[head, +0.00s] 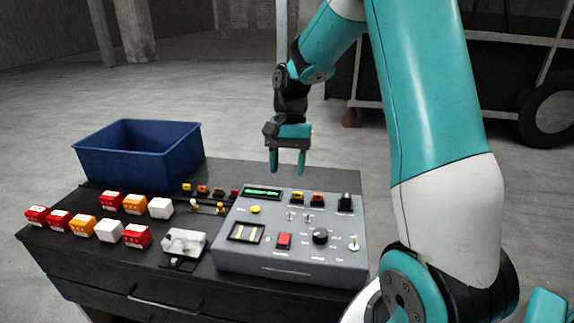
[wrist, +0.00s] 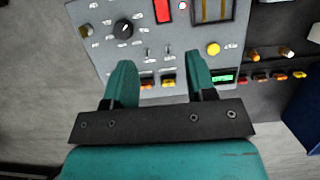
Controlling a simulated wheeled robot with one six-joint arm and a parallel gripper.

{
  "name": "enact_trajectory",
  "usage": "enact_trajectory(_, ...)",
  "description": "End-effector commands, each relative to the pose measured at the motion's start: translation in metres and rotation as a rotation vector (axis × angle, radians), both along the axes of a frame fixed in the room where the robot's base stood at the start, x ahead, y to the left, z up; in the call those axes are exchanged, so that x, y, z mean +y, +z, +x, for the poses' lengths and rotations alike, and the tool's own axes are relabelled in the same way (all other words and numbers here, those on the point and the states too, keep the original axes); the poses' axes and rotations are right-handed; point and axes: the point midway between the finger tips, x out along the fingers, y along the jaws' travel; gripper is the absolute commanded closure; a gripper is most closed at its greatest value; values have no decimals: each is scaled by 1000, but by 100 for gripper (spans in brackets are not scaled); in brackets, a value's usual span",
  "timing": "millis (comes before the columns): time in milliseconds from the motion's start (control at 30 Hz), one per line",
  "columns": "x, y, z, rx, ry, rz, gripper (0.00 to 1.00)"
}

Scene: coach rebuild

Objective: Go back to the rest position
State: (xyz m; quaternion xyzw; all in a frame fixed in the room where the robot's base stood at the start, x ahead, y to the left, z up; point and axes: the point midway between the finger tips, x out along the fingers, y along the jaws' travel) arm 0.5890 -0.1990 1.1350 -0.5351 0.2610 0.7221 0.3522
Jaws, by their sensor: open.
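My gripper (head: 287,162) hangs above the back part of a grey control box, fingers pointing down, open and empty. In the wrist view my gripper (wrist: 160,82) shows two teal fingers apart, with nothing between them but the panel below. The grey control box (head: 262,262) has a lit green display (head: 262,192), a red rocker switch (head: 284,240), a black knob (head: 320,236), a yellow button (head: 255,209) and small toggles. In the wrist view the box (wrist: 110,45) also shows its knob and red switch.
The box stands on a black cabinet (head: 180,290) with drawers. A blue bin (head: 140,150) stands at its back left. Several red, orange and white blocks (head: 100,220) sit in rows at left. A clear-topped part (head: 184,242) lies beside the box. A wheeled frame (head: 470,100) stands behind.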

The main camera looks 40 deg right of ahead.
Motion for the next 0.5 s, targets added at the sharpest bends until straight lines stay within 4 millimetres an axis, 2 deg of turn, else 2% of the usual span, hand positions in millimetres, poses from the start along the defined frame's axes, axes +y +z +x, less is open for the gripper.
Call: enact_trajectory(500,4,1,-1,-7,16,2,49)
